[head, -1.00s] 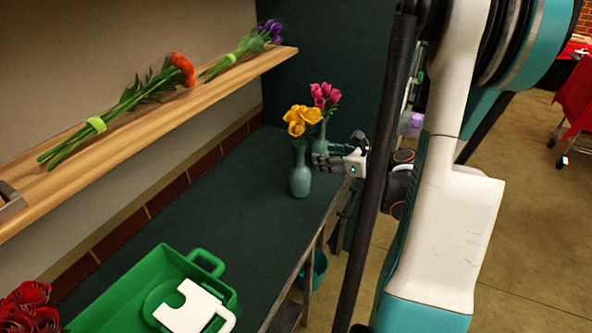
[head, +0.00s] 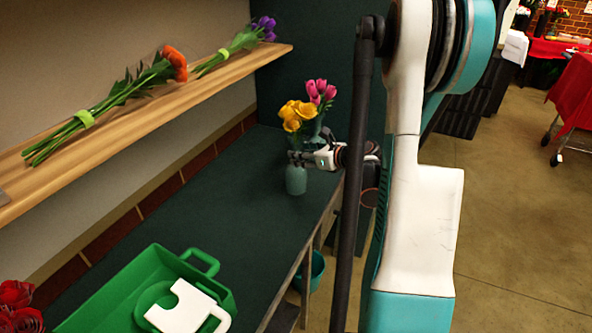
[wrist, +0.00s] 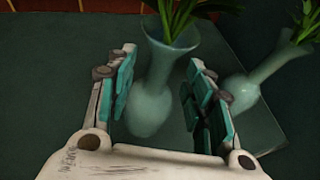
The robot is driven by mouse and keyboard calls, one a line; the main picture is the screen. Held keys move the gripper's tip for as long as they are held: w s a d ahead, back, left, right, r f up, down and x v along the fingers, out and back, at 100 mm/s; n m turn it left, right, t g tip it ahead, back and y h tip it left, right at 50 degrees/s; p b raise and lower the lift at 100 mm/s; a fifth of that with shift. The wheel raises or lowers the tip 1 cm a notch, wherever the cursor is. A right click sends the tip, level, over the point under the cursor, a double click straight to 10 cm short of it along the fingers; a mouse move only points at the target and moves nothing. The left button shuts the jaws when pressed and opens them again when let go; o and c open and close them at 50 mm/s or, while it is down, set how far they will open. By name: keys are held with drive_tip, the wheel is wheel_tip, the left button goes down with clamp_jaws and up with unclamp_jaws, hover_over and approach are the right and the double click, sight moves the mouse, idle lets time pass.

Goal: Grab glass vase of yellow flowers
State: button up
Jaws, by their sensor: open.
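The glass vase of yellow flowers (head: 296,181) stands upright on the dark green table. Its yellow blooms (head: 297,115) rise above my gripper. My gripper (head: 300,158) is at the vase's neck, reaching in from the right and covering part of it. In the wrist view the pale green vase (wrist: 153,85) stands between the two open fingers of my gripper (wrist: 160,95), with a gap on either side of it. The blooms are out of the wrist view; only stems and leaves show there.
A second vase (wrist: 247,90) stands close to the right in the wrist view; its pink flowers (head: 320,92) show behind the yellow ones. A green tray (head: 125,290) is at the table's front. Cut flowers lie on the wooden shelf (head: 150,105). The table's middle is clear.

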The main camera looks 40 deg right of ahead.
drive_tip(key=b+x, duration=0.1)
drive_tip(key=x, duration=0.2)
drive_tip(key=shift+w, duration=0.2)
clamp_jaws()
